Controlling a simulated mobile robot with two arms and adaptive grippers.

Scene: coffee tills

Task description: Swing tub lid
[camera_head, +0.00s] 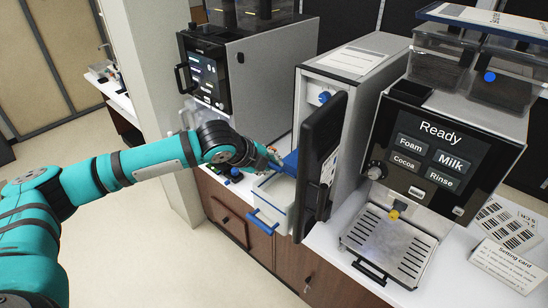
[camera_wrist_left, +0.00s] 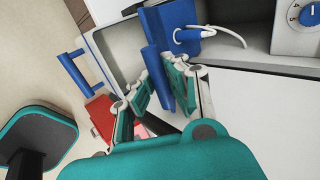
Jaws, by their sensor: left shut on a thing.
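The white tub (camera_head: 272,196) with a blue front handle (camera_head: 263,222) stands at the open front of the narrow grey unit. Its blue lid (camera_head: 290,163) shows beside my left gripper (camera_head: 272,158), partly hidden by the black door. In the left wrist view, the tub (camera_wrist_left: 118,50) and its handle (camera_wrist_left: 72,76) lie at upper left. My left gripper (camera_wrist_left: 162,82) is shut on the blue lid (camera_wrist_left: 154,72), with a blue strip of it between the fingers. The lid appears raised and tilted; its exact angle is unclear. My right gripper is out of view.
The black door (camera_head: 320,160) stands open just right of the tub. A coffee machine (camera_head: 440,150) with a drip tray is at right, another dark-screened machine (camera_head: 207,80) behind left. A white hose (camera_wrist_left: 228,33) runs near the lid. Floor in front is clear.

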